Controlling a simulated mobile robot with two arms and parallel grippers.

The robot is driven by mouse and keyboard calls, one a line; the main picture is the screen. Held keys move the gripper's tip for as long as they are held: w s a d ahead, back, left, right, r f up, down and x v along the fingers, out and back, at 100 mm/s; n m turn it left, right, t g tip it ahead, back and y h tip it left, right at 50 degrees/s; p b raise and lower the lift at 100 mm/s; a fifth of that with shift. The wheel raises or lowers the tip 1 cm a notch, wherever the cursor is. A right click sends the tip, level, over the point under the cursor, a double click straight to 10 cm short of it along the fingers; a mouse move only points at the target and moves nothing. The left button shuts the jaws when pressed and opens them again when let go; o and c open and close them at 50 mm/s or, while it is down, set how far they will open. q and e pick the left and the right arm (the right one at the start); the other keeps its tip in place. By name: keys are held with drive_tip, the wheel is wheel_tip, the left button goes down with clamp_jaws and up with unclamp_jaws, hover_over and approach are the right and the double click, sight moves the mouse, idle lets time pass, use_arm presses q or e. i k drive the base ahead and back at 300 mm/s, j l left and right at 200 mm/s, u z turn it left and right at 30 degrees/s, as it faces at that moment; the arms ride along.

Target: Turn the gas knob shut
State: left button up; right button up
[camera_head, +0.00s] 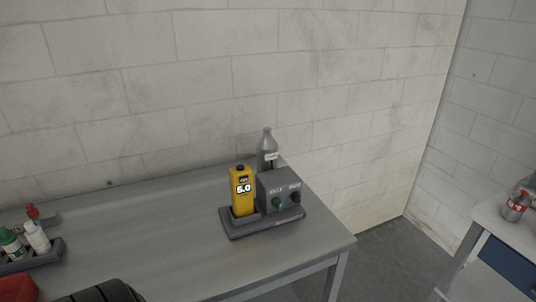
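A grey control box (281,184) stands on a dark tray (262,226) near the right end of the metal table. The labels are too small to read surely, so I cannot tell which is the gas knob or how either is turned. Neither of my grippers is in view.
The table (160,225) is clear left of the tray. At far left, a dark tray (52,256) holds a green bottle (11,243) and a white bottle (37,237). A black ribbed object (103,291) is cut off at the bottom. A second table (485,222) stands right.

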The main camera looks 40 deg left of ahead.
sight(276, 202)
drive_tip(key=u, duration=1.4)
